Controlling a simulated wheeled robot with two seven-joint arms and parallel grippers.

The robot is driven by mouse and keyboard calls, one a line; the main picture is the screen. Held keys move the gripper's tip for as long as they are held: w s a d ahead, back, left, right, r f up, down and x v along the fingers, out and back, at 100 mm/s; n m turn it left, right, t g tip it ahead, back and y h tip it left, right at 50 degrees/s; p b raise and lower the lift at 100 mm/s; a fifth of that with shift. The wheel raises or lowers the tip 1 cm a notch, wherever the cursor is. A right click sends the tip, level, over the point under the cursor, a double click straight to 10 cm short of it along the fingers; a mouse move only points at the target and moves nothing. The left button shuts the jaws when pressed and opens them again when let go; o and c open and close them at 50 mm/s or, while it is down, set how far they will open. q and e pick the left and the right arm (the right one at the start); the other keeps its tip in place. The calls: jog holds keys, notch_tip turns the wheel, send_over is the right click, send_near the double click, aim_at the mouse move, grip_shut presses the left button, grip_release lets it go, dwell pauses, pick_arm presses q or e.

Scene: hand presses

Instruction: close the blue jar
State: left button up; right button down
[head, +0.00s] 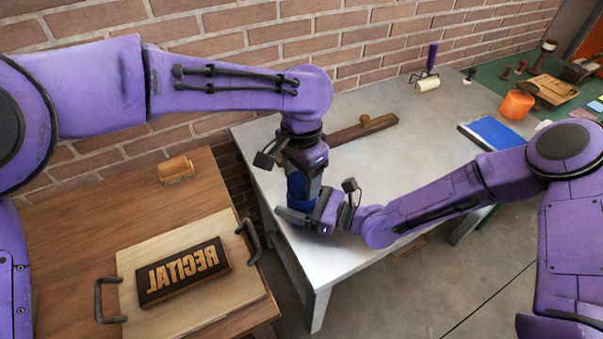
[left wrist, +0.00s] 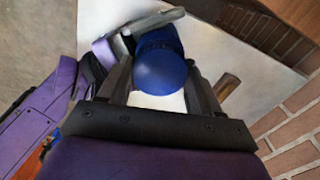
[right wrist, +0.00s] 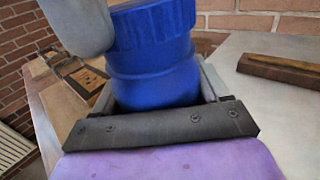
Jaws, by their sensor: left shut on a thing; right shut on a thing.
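The blue jar (head: 298,188) stands near the left corner of the pale table, between my grippers. My right gripper (head: 318,212) is shut on its body, which fills the space between the fingers in the right wrist view (right wrist: 155,85). My left gripper (head: 302,165) comes down from above and is shut on the jar's blue lid, whose round top shows in the left wrist view (left wrist: 165,68). One left finger (right wrist: 82,22) covers part of the top in the right wrist view. Lid and jar look in line, but I cannot tell how tightly the lid sits.
A dark wooden bar with a knob (head: 362,131) lies behind the jar. A brayer (head: 428,80), a blue slab (head: 492,133) and an orange cup (head: 516,104) are farther right.

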pick_arm(q)
jog(key=shift+f, duration=0.4)
